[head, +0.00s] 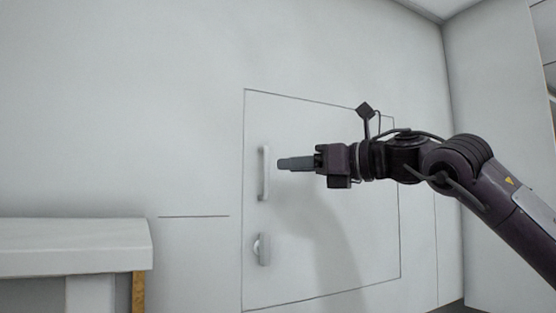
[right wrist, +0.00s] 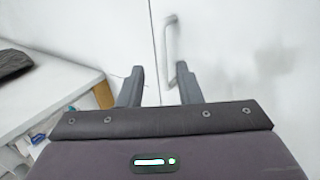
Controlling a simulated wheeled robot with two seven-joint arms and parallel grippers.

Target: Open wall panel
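The white wall panel (head: 340,255) is closed flush in the wall, outlined by a thin dark seam. It has a vertical bar handle (head: 264,173) near its left edge and a round latch knob (head: 262,249) below that. My right gripper (head: 280,164) is just right of the bar handle in the head view, pointing left. In the right wrist view its two fingers (right wrist: 160,86) are spread apart with nothing between them. The handle (right wrist: 170,50) shows there ahead of the fingers, nearer the right one. My left gripper is not in view.
A white bench or table (head: 75,247) stands at the lower left, and in the right wrist view (right wrist: 50,97) a dark item lies on it. Small objects sit below its edge. The wall above the panel is bare.

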